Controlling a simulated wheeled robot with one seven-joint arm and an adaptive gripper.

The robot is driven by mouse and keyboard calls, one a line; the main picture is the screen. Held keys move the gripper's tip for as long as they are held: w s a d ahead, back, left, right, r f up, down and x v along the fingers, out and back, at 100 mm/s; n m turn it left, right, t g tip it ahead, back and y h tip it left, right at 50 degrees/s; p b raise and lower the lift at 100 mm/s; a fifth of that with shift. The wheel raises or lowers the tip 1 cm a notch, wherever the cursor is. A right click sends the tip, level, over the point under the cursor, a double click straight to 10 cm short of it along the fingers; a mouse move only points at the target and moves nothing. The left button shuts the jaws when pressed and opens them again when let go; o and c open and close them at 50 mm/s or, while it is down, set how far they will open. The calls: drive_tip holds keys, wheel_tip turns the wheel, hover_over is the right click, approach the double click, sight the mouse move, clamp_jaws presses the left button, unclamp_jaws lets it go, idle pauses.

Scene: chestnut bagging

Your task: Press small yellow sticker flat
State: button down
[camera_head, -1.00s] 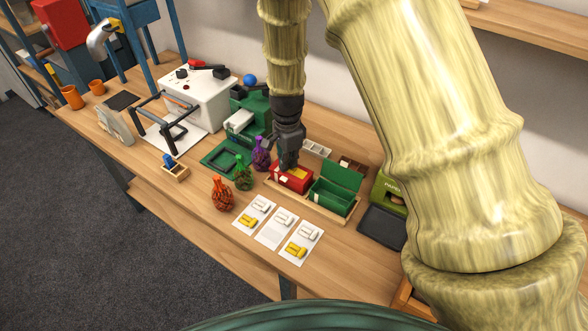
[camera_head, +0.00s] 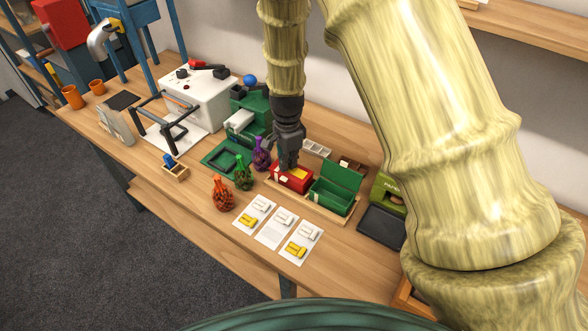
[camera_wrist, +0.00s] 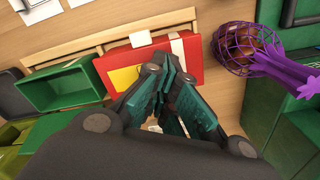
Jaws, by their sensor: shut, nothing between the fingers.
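The small yellow sticker (camera_wrist: 124,78) lies on the lid of the red box (camera_wrist: 186,62) and looks flat in the wrist view. In the head view, the yellow (camera_head: 299,173) shows on top of the red box (camera_head: 291,181), beside my gripper (camera_head: 287,166). In the wrist view my gripper (camera_wrist: 172,70) is shut and empty, its fingertips over the red lid just right of the yellow. The fingers hide part of the lid, and I cannot tell whether they touch it. A white strip (camera_wrist: 177,46) crosses the red box's edge.
An open green box (camera_head: 331,199) stands right of the red box in a wooden tray. Purple, green and orange net bags (camera_head: 222,194) stand to the left. White cards (camera_head: 275,229) with yellow and white stickers lie in front.

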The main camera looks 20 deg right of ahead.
drive_tip(key=shift+r, duration=0.1)
idle(0.6)
drive_tip(key=shift+r+p, duration=3.05)
drive_tip(key=shift+r, duration=0.35)
